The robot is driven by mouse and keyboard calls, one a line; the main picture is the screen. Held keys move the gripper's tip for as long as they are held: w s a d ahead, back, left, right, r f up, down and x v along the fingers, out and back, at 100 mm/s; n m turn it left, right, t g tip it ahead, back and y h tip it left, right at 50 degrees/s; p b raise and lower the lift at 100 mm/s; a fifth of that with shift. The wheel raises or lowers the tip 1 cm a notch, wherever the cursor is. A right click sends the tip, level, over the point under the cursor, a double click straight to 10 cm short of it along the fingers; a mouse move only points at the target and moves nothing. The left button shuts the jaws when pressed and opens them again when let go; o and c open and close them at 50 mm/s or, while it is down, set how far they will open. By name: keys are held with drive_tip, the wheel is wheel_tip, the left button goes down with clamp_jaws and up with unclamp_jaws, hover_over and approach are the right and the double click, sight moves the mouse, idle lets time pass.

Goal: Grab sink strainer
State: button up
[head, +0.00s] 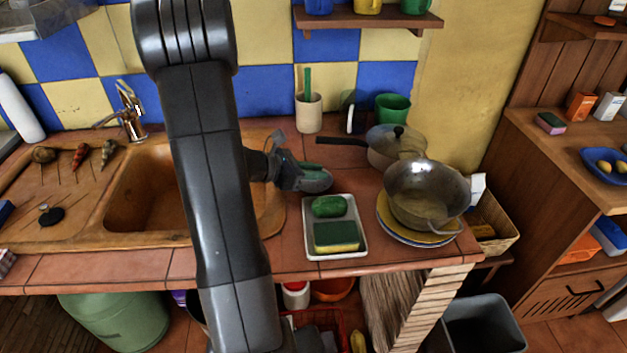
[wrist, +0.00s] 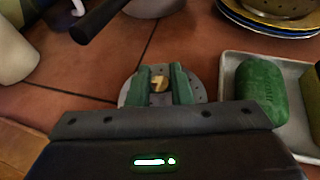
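The sink strainer (wrist: 199,93) is a grey perforated disc with a small brass knob in its middle. In the wrist view my gripper (wrist: 161,83) has its two green fingers close together on either side of the knob, which fills the gap between them. In the head view the gripper (head: 308,171) is over the counter right of the sink, with the grey disc (head: 318,183) at its fingers. The fingers hide part of the disc. I cannot tell whether it touches the tiles.
A white tray (head: 362,251) with a green soap and a sponge is just right of the gripper. A lidded pan (head: 388,153) and a metal wok (head: 425,190) on stacked plates stand beyond. The sink basin (head: 147,200) is left.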

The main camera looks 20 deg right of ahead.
clamp_jaws()
